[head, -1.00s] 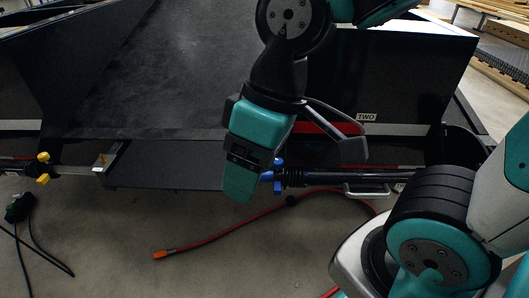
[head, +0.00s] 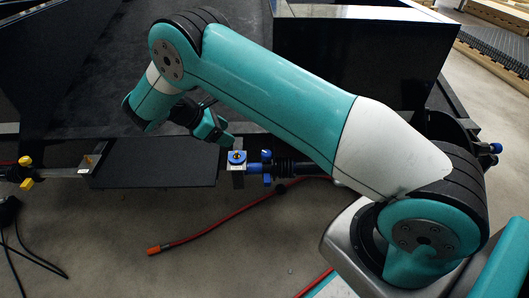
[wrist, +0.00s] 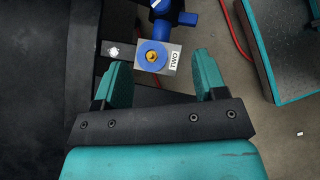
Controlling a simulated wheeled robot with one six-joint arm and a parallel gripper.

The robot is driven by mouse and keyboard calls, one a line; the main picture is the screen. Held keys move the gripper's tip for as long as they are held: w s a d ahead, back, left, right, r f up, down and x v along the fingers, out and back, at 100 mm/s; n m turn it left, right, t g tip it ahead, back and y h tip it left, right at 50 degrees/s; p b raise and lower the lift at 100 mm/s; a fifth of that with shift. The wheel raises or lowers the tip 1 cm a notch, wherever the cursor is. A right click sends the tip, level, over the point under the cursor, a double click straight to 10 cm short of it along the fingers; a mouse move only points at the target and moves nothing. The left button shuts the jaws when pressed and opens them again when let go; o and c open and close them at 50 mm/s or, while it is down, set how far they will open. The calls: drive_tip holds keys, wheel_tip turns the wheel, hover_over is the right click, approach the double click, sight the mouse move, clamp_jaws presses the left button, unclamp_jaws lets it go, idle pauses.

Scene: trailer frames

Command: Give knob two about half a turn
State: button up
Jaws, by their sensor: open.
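Knob two is a blue round knob (wrist: 153,55) with a yellow centre, on a metal block with a label reading TWO (wrist: 174,60). In the head view the knob (head: 237,156) sits near the middle, at the right end of a dark panel. My gripper (wrist: 162,59) is open, with one teal finger on each side of the knob in the wrist view; nothing is held. I cannot tell how far the fingertips are from the knob.
A blue valve handle (wrist: 176,16) is close beside the knob, also seen in the head view (head: 266,167). A yellow-handled fitting (head: 26,172) is at the left. A red hose (head: 215,229) lies on the floor. The dark trailer body is behind.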

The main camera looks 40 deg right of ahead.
sight(264, 153)
drive_tip(key=b+x, duration=0.3)
drive_tip(key=x, duration=1.4)
drive_tip(key=shift+s+d+f+b, duration=0.2)
drive_tip(key=shift+d+f+b, duration=0.1)
drive_tip(key=shift+b, duration=0.1)
